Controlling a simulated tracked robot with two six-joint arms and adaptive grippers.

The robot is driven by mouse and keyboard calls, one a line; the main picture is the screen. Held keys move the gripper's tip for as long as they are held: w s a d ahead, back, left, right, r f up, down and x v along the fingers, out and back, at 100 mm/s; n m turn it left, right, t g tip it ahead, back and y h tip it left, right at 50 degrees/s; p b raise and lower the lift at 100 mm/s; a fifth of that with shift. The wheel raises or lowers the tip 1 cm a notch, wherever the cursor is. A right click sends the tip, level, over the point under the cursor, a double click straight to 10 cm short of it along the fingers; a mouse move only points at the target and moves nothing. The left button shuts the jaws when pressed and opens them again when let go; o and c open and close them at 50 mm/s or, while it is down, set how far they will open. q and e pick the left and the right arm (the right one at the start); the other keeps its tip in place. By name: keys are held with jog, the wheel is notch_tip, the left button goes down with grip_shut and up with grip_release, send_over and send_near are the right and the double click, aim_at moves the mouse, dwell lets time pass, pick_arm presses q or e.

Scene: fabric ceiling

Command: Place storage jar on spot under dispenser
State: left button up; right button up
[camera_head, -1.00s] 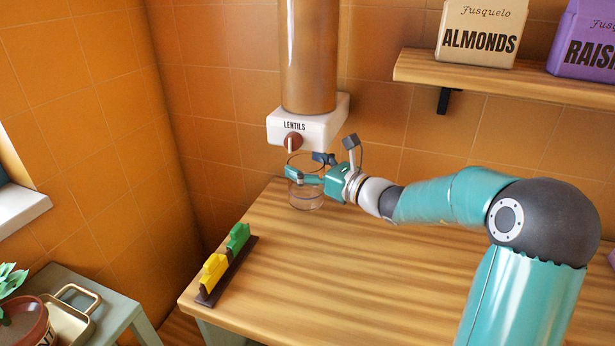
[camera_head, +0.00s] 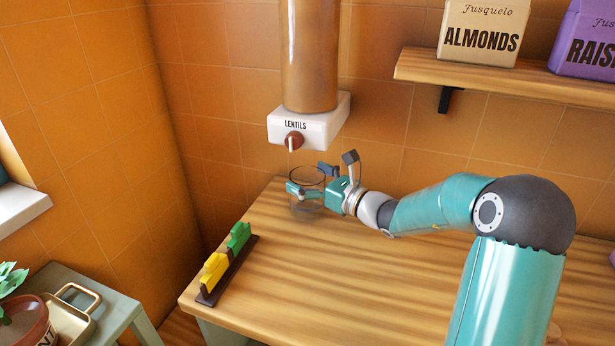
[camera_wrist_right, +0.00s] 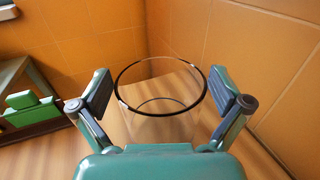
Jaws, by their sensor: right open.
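The clear glass storage jar (camera_head: 308,176) stands upright at the back left of the wooden table, below and slightly to the right of the white lentils dispenser (camera_head: 305,124). My right gripper (camera_head: 310,182) is open around the jar, one finger on each side. In the right wrist view the jar's dark rim encircles its open mouth (camera_wrist_right: 160,100) between the spread fingers of the gripper (camera_wrist_right: 160,95), with small gaps showing on both sides. The jar looks empty. The spot under the dispenser cannot be made out. My left gripper is out of view.
A dark holder with a yellow clip (camera_head: 213,268) and a green clip (camera_head: 239,236) sits at the table's left edge. A shelf (camera_head: 500,80) with almonds (camera_head: 482,38) and raisins bags is at the upper right. The middle of the table (camera_head: 330,270) is clear.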

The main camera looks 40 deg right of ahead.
jog(key=shift+r, duration=0.15)
jog(key=s+d+b, duration=0.1)
jog(key=s, duration=1.1)
jog(key=shift+d, duration=0.15)
